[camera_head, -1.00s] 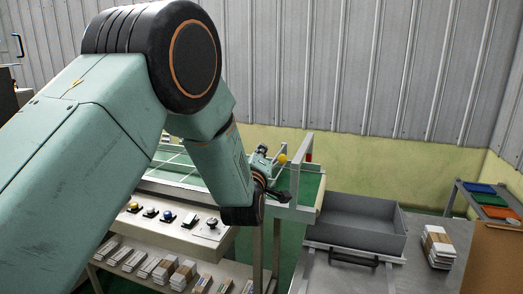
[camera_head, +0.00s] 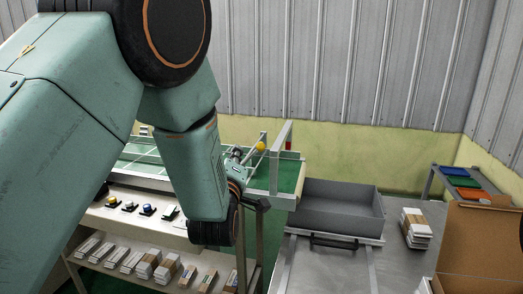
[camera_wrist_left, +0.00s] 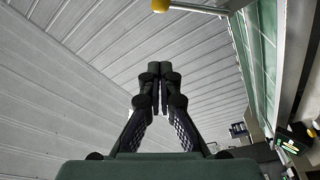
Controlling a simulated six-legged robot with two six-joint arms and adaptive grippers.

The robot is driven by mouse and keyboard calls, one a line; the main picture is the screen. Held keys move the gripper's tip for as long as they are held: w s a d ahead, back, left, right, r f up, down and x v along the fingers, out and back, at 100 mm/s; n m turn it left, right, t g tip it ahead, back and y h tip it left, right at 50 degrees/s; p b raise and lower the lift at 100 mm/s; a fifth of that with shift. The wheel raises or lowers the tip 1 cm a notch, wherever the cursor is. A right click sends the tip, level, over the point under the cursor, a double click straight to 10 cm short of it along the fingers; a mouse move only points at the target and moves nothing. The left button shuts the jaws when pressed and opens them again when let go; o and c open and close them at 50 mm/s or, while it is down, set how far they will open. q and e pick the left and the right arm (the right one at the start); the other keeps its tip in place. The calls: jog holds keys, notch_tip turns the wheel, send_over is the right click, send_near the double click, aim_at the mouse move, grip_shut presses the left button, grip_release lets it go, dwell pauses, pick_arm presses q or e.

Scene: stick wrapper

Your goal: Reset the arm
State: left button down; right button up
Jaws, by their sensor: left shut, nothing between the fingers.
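My left arm comes in from the left in the head view, bent at a large black joint. My left gripper (camera_head: 262,204) is small and partly hidden behind the wrist, in front of the green machine's end (camera_head: 285,185). In the left wrist view its two dark fingers (camera_wrist_left: 160,70) are together at the tips, with nothing between them. The fingers point toward the grey corrugated wall (camera_wrist_left: 70,90). My right gripper is not in view.
A grey metal tray (camera_head: 340,207) sits on a metal table right of the machine. White stacked packs (camera_head: 416,228) and an open cardboard box (camera_head: 480,240) are further right. A yellow ball-shaped part (camera_head: 261,146) is near the gripper. Buttons and packs line the machine's front.

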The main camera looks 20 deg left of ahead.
pick_arm(q)
jog(key=s+d+f+m+g+h+b, duration=0.1)
jog(key=s+f+m+g, duration=0.35)
jog(key=f, duration=0.55)
jog(key=s+f+m+g+h, duration=0.1)
jog(key=s+f+m+g, duration=0.2)
jog(key=s+f, duration=0.45)
jog(key=s+d+f+m+g+h+b, duration=0.1)
jog(key=s+f+m+g+h, duration=0.2)
jog(key=f, duration=0.8)
jog(key=s+f+m+g+b, duration=0.1)
jog(key=s+f+g, duration=0.3)
jog(key=s+f, duration=0.4)
jog(key=s+f+m+g+b, duration=0.2)
jog(key=s+f, duration=0.6)
jog(key=s, duration=1.2)
jog(key=shift+s+d+g+y, duration=0.2)
jog(key=shift+s+g+y, duration=0.1)
jog(key=shift+g, duration=0.95)
jog(key=shift+f, duration=0.1)
